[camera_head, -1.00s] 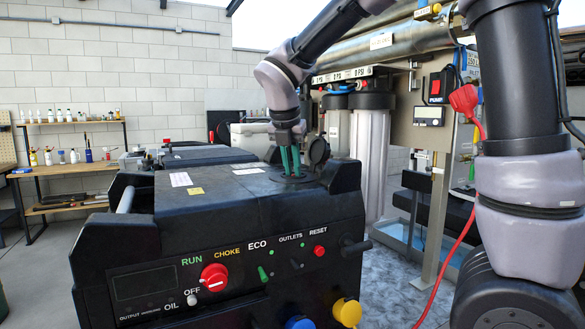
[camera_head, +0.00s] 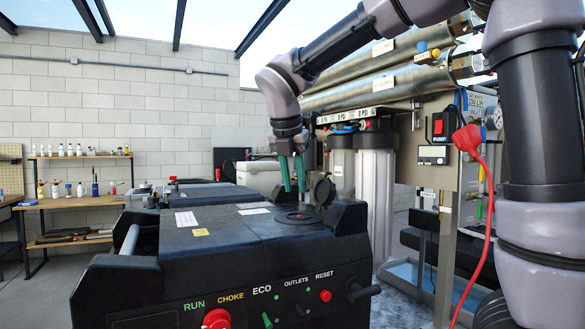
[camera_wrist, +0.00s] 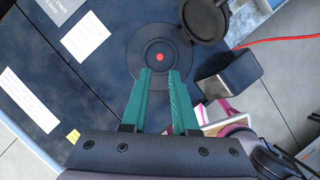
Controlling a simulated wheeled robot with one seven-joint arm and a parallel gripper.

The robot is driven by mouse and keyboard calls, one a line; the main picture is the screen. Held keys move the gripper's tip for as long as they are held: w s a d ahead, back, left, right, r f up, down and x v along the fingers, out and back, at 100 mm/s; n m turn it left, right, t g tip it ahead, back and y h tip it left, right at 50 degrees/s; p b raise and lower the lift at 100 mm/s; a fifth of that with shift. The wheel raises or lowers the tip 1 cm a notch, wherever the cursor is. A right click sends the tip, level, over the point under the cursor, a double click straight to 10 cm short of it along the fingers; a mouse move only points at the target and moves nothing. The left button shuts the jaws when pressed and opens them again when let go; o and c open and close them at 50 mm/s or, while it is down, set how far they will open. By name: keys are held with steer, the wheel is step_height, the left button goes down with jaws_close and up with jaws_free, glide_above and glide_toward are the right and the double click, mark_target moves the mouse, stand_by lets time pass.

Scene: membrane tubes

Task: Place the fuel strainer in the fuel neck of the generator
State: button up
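The black generator (camera_head: 245,240) fills the lower middle of the head view. The fuel neck (camera_head: 299,218) is a dark round ring on its top, also seen from above in the wrist view (camera_wrist: 140,62). A red spot (camera_wrist: 160,57) shows at the ring's centre; I cannot tell for sure whether it belongs to the fuel strainer seated there. No strainer shows elsewhere. The round black fuel cap (camera_wrist: 204,20) stands open beside the neck. My gripper (camera_head: 293,188), with green fingers, hangs above the neck. Its fingers (camera_wrist: 160,72) are apart with nothing between them.
A black corner block (camera_wrist: 229,83) of the generator's frame stands close by the neck. Behind are clear filter housings (camera_head: 375,190) and metal pipes. A red cable (camera_head: 480,240) hangs at the right. A shelf with bottles (camera_head: 80,195) stands far left.

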steer(key=d+v, duration=0.1)
steer(key=v, duration=0.3)
steer(key=s+d+m, duration=0.1)
steer(key=d+m, duration=0.1)
steer(key=m, duration=0.1)
steer(key=d+m+y, duration=0.1)
steer(key=d+m, duration=0.2)
steer(key=s+d+m, duration=0.1)
steer(key=d+m, duration=0.1)
steer(key=shift+s+d+f+m+y, duration=0.1)
steer(key=shift+s+d+m+y, duration=0.2)
steer(key=shift+s+m, duration=0.1)
steer(key=s+d+f+m+t+y, duration=0.1)
steer(key=s+d+m, duration=0.4)
steer(key=m, duration=0.8)
steer(key=s+d+f+m+t+y, duration=0.1)
steer(key=s+d+f+m, duration=0.3)
steer(key=m, duration=1)
steer(key=s+d+t, duration=0.1)
steer(key=d, duration=0.2)
steer(key=shift+f, duration=0.3)
steer(key=shift+s, duration=0.15)
